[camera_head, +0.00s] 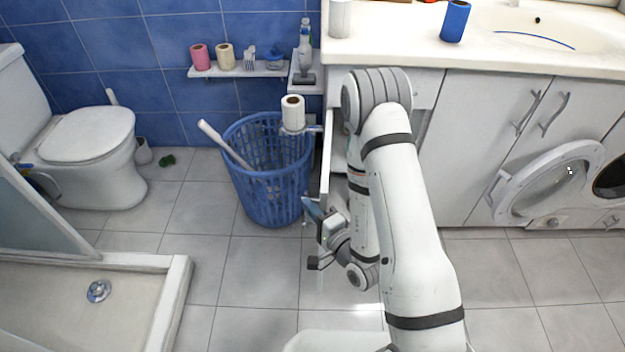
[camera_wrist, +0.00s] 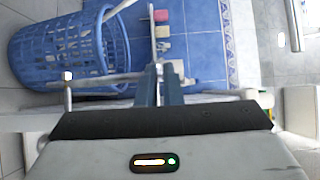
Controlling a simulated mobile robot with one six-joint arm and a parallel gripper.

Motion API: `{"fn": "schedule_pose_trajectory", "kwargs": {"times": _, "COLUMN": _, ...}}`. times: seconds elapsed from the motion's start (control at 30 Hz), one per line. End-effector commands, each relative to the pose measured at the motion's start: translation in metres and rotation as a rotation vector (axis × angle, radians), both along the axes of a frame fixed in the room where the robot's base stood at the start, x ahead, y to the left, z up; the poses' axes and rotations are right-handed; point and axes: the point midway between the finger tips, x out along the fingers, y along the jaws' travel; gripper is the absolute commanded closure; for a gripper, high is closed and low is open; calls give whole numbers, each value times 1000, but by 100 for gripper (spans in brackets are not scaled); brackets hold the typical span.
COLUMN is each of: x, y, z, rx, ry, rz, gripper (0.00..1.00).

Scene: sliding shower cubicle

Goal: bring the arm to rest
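My arm reaches down in front of the vanity, bent at its elbow near the counter edge. My gripper (camera_head: 313,210) hangs low beside an open door or drawer front (camera_head: 326,160) of the vanity, right of the blue basket.
A blue laundry basket (camera_head: 268,190) stands left of my gripper, with a paper roll (camera_head: 293,113) at its rim. The vanity counter (camera_head: 400,52) and washing machine door (camera_head: 550,185) are on the right. The toilet (camera_head: 90,150) and shower tray (camera_head: 178,285) are on the left. Tiled floor between is clear.

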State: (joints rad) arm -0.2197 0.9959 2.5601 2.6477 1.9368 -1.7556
Motion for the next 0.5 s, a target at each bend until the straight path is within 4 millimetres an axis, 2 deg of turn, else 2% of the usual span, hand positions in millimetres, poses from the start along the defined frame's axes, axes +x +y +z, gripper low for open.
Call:
{"fn": "schedule_pose_trajectory", "kwargs": {"times": 0.03, "x": 4, "y": -2, "z": 5, "rx": 3, "ry": -15, "rz": -9, "gripper": 100}}
{"fn": "schedule_pose_trajectory", "kwargs": {"times": 0.17, "x": 4, "y": -1, "z": 4, "rx": 3, "ry": -13, "rz": -7, "gripper": 100}}
{"fn": "schedule_pose_trajectory", "kwargs": {"times": 0.27, "x": 4, "y": 3, "z": 13, "rx": 24, "ry": -9, "rz": 17, "gripper": 100}}
{"fn": "schedule_pose_trajectory", "kwargs": {"times": 0.37, "x": 2, "y": 13, "z": 36, "rx": 75, "ry": 7, "rz": 88, "gripper": 100}}
{"fn": "schedule_pose_trajectory", "kwargs": {"times": 0.5, "x": -9, "y": 35, "z": 85, "rx": 168, "ry": 52, "rz": 257, "gripper": 100}}
